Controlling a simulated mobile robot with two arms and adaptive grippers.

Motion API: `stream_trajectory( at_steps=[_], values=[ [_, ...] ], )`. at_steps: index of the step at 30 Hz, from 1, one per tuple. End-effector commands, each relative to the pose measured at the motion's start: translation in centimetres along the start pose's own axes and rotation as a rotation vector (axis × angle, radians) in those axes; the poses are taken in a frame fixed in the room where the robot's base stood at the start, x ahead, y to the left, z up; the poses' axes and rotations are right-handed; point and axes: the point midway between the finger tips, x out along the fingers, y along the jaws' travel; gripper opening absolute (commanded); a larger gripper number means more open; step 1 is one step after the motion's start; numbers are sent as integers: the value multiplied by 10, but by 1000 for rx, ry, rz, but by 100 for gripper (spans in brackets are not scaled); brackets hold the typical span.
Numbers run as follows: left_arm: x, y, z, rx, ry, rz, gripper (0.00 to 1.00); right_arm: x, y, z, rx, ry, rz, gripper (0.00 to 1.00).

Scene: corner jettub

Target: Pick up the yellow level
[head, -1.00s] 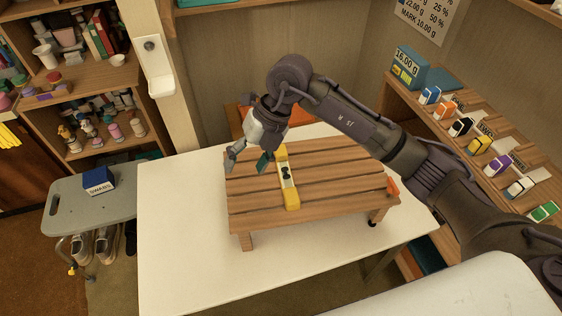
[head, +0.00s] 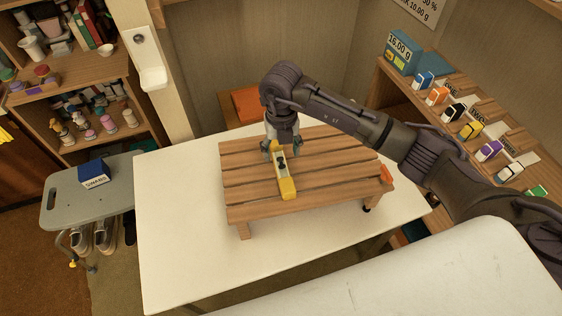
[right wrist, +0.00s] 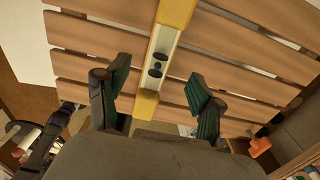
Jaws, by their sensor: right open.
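The yellow level (head: 287,186) lies on the slatted wooden stand (head: 330,172) on the white table. In the right wrist view the level (right wrist: 173,14) has a pale middle strip with dark round parts and runs between the fingers. My right gripper (head: 280,149) is at the far end of the level, pointing down. In the right wrist view the right gripper (right wrist: 160,97) is open, with one green-padded finger on each side of the level and gaps between. I cannot tell how far above the slats the fingertips are. My left gripper is not in view.
The white table (head: 180,230) has clear room around the stand. An orange object (head: 386,174) is at the stand's right end. A grey stool (head: 120,185) with a blue swabs box (head: 93,173) stands left. A shelf (head: 440,110) with small boxes is at right.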

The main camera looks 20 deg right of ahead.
Motion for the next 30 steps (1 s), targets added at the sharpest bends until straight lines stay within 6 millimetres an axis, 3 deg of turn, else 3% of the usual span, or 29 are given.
stream_trajectory(
  at_steps=[4,9,17,27,30],
  values=[
    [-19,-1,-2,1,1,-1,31,19,1,-6,1,7,-2,67],
    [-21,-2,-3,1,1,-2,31,41,2,-4,0,3,-1,67],
    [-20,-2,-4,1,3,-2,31,45,2,-4,-1,1,0,67],
    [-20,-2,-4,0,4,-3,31,44,2,-4,-1,1,0,12],
    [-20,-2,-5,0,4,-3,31,44,2,-4,-1,1,0,0]
  ],
)
